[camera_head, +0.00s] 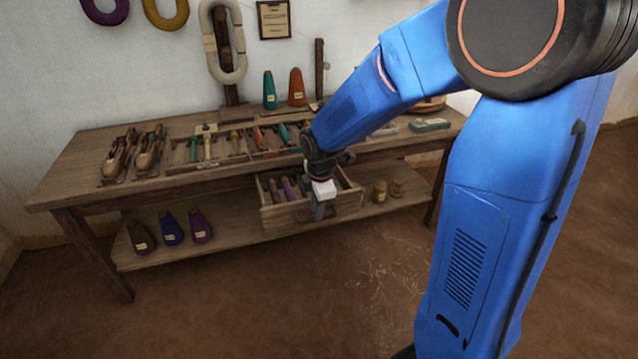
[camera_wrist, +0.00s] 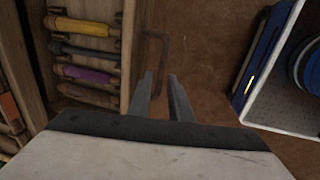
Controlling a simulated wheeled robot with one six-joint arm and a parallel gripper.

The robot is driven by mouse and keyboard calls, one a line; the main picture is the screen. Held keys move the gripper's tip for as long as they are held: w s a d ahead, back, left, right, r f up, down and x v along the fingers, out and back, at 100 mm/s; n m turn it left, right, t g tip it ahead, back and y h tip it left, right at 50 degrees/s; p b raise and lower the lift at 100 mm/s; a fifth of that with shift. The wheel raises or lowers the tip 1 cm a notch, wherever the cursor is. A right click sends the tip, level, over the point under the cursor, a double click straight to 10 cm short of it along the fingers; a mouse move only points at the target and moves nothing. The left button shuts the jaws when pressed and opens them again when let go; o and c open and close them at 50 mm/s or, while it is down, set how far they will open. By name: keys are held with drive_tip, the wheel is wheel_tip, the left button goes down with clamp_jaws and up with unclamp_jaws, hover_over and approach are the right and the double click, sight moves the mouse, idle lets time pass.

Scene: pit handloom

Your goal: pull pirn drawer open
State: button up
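The wooden pirn drawer (camera_head: 284,219) stands pulled out below the bench top, with several pirns (camera_head: 287,188) visible inside. In the wrist view, the drawer's front wall (camera_wrist: 130,45) runs up the left of centre, with yellow, dark and purple pirns (camera_wrist: 88,76) lying behind it. A dark bar handle (camera_wrist: 156,36) sticks out from that wall. My gripper (camera_head: 319,213) is low at the drawer front. In the wrist view, my gripper (camera_wrist: 160,78) has a gap between its fingers, with the tips at the handle's lower part. Whether they touch the handle is unclear.
The bench top (camera_head: 85,168) holds shuttles, trays and tools. Its lower shelf (camera_head: 240,232) carries three dark cones (camera_head: 171,228) on the left and small wooden pots (camera_head: 380,191) on the right. The brown floor (camera_head: 250,300) in front is clear.

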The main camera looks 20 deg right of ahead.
wheel_tip(320, 180, up, 14)
drive_tip(key=s, duration=0.2)
drive_tip(key=shift+s+r, duration=0.25)
drive_tip(key=shift+s, duration=0.1)
drive_tip(key=shift+s, duration=0.1)
drive_tip(key=s+d+m+t, duration=0.1)
drive_tip(key=s+d+m, duration=0.3)
drive_tip(key=s+m, duration=0.5)
drive_tip(key=s+d+m+t, duration=0.1)
drive_tip(key=s+d+m, duration=0.2)
drive_tip(key=s+m, duration=0.6)
drive_tip(key=s, duration=0.6)
drive_tip(key=shift+s+d+r+t, duration=0.25)
drive_tip(key=shift+s+d+t, duration=0.05)
drive_tip(key=shift+d, duration=0.05)
